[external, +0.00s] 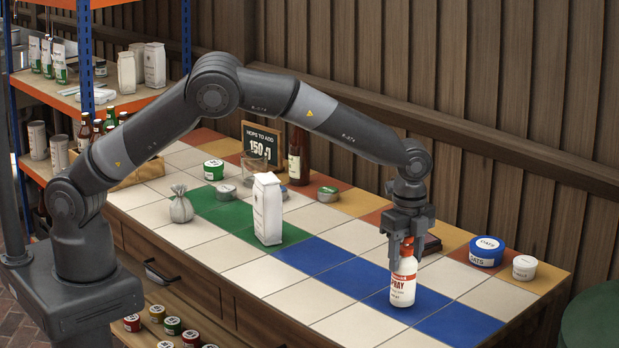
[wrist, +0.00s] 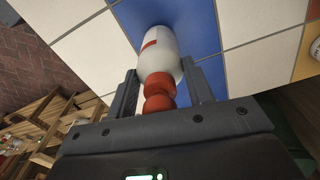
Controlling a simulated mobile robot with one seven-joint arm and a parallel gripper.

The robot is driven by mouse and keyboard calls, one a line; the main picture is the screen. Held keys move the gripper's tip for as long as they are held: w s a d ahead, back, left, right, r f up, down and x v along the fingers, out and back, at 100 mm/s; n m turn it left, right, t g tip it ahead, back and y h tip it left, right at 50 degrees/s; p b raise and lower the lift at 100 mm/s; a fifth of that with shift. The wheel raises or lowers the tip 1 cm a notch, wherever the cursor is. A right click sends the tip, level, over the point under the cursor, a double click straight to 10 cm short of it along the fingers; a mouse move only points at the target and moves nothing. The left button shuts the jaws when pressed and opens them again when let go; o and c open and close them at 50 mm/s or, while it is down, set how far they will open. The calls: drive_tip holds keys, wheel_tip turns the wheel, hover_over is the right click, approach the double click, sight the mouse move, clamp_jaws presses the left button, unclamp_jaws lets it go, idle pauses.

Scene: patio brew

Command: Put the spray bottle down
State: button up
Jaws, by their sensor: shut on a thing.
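The spray bottle (external: 403,283) is white with a red band and a red top, and it stands upright over the blue tiles at the right part of the counter (external: 340,327). My gripper (external: 404,256) points down and is shut on its upper part. In the wrist view the spray bottle (wrist: 160,58) sits between the two fingers of my gripper (wrist: 160,88), with blue tile behind it. Its base appears at or very near the tile; I cannot tell whether it touches.
A blue tub (external: 486,252) and a small white tub (external: 524,268) stand to the right. A dark box (external: 432,244) is behind the bottle. A white bag (external: 267,210), a grey sack (external: 181,206) and a brown bottle (external: 298,160) stand further left. Tiles in front are clear.

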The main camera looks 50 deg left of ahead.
drive_tip(key=shift+f, duration=0.4)
drive_tip(key=shift+f, duration=0.15)
drive_tip(key=o, duration=1.5)
